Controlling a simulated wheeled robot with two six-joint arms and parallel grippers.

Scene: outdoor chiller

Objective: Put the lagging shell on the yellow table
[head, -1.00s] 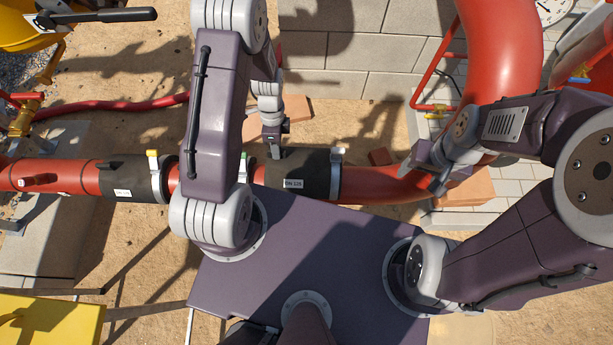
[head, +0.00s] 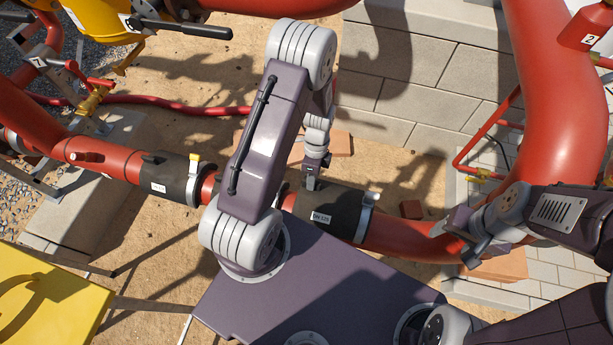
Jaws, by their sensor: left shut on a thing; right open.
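Two dark lagging shells with white labels sit around the red pipe in the head view: the right one (head: 339,214), with a pale-tagged metal band at its right end, and the left one (head: 166,178), with a yellow-tagged band. My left gripper (head: 312,182) is at the top of the right shell and shut on it; the fingertips are small and partly hidden. My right gripper (head: 468,243) is open, beside the pipe to the right of that shell. The yellow table (head: 50,300) is at the lower left, cut off by the frame edge.
The red pipe (head: 395,238) runs across the view and bends up at the right. Bricks (head: 338,143) lie on the sand behind my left gripper. A block wall (head: 420,75) stands behind. A yellow body with black handles (head: 105,20) is at the upper left.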

